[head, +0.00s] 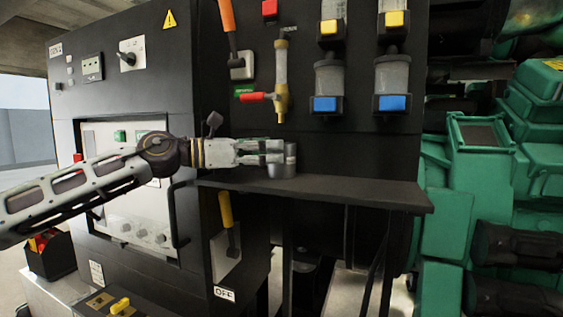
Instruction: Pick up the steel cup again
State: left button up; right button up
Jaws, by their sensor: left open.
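The steel cup (283,170) stands upright on the dark shelf (375,192), below the brass valve. My left gripper (275,152) reaches in from the left, level with the upper part of the cup. Its fingers are open and lie at the cup, overlapping it in the picture. I cannot tell whether they touch it. Part of the cup is hidden behind the fingers. My right gripper is not in view.
A black control cabinet (100,90) stands at left, green machinery (475,190) at right. The shelf's right part is clear.

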pick_arm(q)
jog(key=shift+w+d+r+p, duration=0.15)
jog(key=shift+d+p, duration=0.05)
jog(key=shift+d, duration=0.2)
jog(key=shift+w+d+r+p, duration=0.1)
jog(key=shift+d+r+p, duration=0.1)
jog(key=shift+d, duration=0.2)
jog(key=shift+x, duration=1.05)
jog(key=shift+f, duration=0.2)
jog(key=c, duration=0.8)
jog(key=shift+c, duration=0.2)
jog(key=shift+r+p, duration=0.3)
jog(key=shift+p, duration=0.1)
